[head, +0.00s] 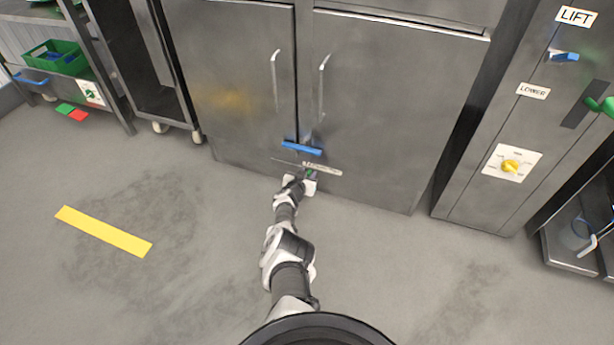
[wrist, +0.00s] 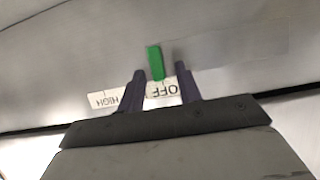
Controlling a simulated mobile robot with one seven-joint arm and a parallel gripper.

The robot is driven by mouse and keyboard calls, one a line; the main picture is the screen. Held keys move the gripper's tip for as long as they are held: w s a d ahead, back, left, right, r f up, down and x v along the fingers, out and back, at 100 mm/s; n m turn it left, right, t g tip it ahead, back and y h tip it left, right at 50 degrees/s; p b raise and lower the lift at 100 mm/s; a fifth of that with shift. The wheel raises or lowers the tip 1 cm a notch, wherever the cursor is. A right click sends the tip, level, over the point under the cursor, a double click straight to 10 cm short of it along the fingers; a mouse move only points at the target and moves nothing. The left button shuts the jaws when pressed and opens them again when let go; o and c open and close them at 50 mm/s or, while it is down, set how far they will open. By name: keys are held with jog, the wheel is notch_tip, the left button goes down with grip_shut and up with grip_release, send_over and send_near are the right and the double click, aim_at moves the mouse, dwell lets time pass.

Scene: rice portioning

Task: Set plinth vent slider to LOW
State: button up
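The green vent slider tab (wrist: 154,62) stands upright in the wrist view, beside the OFF label (wrist: 162,92), which reads upside down. A HIGH label (wrist: 105,100) lies to the left; I see no LOW label. My gripper (wrist: 160,70) is open, with one dark finger on each side of the tab's lower end. The tab is closer to the left finger, and I cannot tell whether they touch. In the head view my gripper (head: 304,183) is low at the plinth under the cabinet doors, and a bit of the green tab (head: 311,173) shows there.
A blue bar (head: 302,148) and a white label strip (head: 322,169) sit just above my gripper on the steel cabinet (head: 380,120). The floor around a yellow strip (head: 103,231) is clear.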

aim_at(322, 174)
jog(key=shift+c, duration=0.4)
grip_shut()
jog(key=d+p, duration=0.1)
jog(key=d, duration=0.1)
jog(key=s+d+p, duration=0.1)
jog(key=d, duration=0.1)
jog(key=shift+s+d+r, duration=0.1)
jog(key=shift+d, duration=0.15)
jog(key=shift+o, duration=0.4)
grip_release()
